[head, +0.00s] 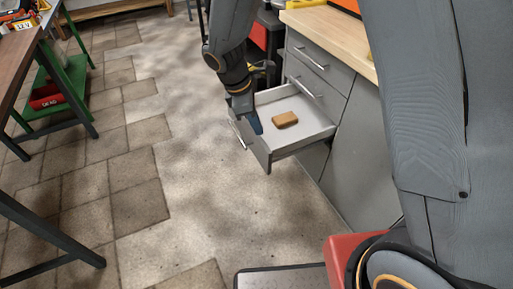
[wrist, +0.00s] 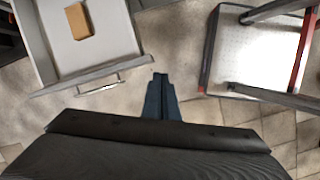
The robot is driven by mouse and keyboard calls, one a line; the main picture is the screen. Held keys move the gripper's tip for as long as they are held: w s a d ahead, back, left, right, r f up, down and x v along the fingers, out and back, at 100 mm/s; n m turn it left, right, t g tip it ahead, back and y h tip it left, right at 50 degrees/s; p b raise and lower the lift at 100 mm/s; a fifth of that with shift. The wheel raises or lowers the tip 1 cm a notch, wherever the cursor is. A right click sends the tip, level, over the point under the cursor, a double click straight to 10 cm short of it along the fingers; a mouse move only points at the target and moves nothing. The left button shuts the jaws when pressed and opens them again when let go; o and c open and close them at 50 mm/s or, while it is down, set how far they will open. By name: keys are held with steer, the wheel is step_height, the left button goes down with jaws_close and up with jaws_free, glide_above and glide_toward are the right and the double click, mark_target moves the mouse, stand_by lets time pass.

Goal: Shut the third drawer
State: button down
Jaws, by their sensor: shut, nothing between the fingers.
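The third drawer (head: 316,128) of the grey cabinet stands pulled out, below two closed drawers. A brown block (head: 285,119) lies inside it. The drawer's front panel (head: 262,157) and handle (head: 238,135) face left. My gripper (head: 256,129) is shut and empty, pointing down at the drawer front. In the wrist view, the shut blue fingers (wrist: 160,78) are just beyond one end of the drawer's front panel (wrist: 95,76) and its handle (wrist: 100,87). I cannot tell whether they touch it. My arm hides part of the drawer's far side.
The cabinet (head: 355,150) has a wooden top (head: 335,38). A dark-legged table (head: 18,60) and a green shelf (head: 60,88) with a red bin (head: 48,96) stand at left. The tiled floor between (head: 180,190) is clear.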

steer(key=w+a+f+n+t+b, duration=0.1)
steer(key=w+a+f+n, duration=0.2)
steer(key=a+f+n, duration=0.3)
steer(key=w+d+f+m, duration=0.1)
steer(key=w+d+f, duration=0.2)
steer(key=d+f, duration=0.3)
steer(key=shift+d+f+h, duration=0.2)
steer(key=shift+f+h, duration=0.1)
steer(key=shift+f, duration=1.15)
steer(key=shift+d, duration=0.1)
